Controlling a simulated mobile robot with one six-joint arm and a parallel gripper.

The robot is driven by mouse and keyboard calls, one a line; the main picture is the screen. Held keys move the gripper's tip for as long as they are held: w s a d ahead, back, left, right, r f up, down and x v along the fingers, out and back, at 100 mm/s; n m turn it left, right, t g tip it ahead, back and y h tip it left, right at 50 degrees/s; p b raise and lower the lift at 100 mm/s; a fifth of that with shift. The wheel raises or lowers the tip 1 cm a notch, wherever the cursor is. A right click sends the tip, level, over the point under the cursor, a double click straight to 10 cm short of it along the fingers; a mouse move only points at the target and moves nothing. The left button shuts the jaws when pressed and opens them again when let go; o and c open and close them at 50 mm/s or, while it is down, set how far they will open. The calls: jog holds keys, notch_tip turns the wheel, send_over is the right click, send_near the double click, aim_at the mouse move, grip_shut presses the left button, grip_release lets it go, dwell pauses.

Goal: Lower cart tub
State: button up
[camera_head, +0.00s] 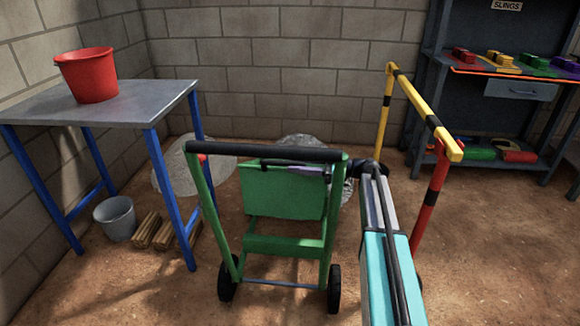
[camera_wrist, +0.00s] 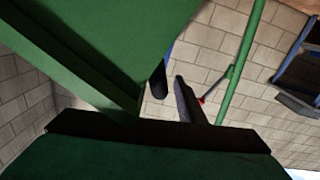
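The green cart (camera_head: 250,243) stands upright on its wheels in the middle of the head view, with a black bar handle (camera_head: 260,152) across its top. Its green tub (camera_head: 280,192) hangs between the side poles, and its contents are not visible. A small red part (camera_head: 202,157) shows at the left pole, and also in the wrist view (camera_wrist: 201,99). My gripper (camera_head: 285,166) is at the tub's top edge, below the handle. Green surfaces fill much of the wrist view, with dark finger-like shapes (camera_wrist: 175,92) beyond them. Contact and finger opening are unclear.
A metal table (camera_head: 110,102) with a red bucket (camera_head: 88,75) stands at left, with a grey bucket (camera_head: 115,217) and wood pieces below. A yellow, black and red rail (camera_head: 425,110) stands close right of my arm. Rubble lies behind the cart. Front floor is clear.

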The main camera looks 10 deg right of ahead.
jog(key=shift+x, duration=1.5)
jog(key=shift+c, duration=0.5)
grip_shut()
